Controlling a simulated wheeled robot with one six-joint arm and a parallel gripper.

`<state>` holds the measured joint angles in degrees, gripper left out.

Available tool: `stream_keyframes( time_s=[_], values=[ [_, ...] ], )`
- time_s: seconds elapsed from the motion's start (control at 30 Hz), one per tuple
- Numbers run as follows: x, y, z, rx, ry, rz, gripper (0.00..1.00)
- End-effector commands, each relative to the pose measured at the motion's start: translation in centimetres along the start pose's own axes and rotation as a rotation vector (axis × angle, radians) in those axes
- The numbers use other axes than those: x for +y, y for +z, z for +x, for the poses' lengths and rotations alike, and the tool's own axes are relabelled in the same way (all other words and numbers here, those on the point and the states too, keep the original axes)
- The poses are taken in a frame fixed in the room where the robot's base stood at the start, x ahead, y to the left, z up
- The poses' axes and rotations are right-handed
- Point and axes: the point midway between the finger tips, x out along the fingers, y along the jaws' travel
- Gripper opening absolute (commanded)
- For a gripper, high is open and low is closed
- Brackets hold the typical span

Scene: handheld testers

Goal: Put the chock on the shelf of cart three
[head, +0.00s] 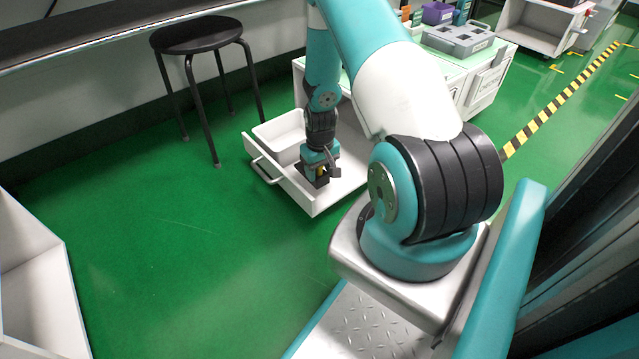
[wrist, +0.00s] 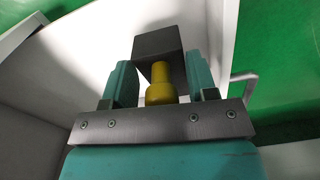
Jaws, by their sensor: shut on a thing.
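The chock appears to be the dark block with a yellow knob (wrist: 158,46) in the wrist view. My gripper (wrist: 158,74) has its teal fingers on either side of the yellow knob, shut on it. In the head view my gripper (head: 321,172) is low inside an open white drawer (head: 313,203), with a little of the yellow knob showing. I cannot tell whether the block touches the drawer floor. I cannot read a label for cart three.
A white tray (head: 280,135) sits in the drawer behind my gripper. A black stool (head: 197,36) stands at the left back. A white open-fronted unit (head: 40,290) is at lower left, and a white cart (head: 530,30) at upper right. Green floor is clear between.

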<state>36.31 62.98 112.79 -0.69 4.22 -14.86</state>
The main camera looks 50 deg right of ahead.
Motion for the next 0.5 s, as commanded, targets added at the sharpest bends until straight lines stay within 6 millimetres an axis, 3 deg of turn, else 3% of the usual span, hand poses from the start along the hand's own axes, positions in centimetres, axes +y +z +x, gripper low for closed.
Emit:
stream_keyframes(
  time_s=[0.2, 0.5],
  values=[
    [0.1, 0.0, 3.8, 0.0, 0.0, 0.0, 0.23],
    [0.1, 0.0, 3.8, 0.001, 0.0, 0.0, 0.19]
  ],
)
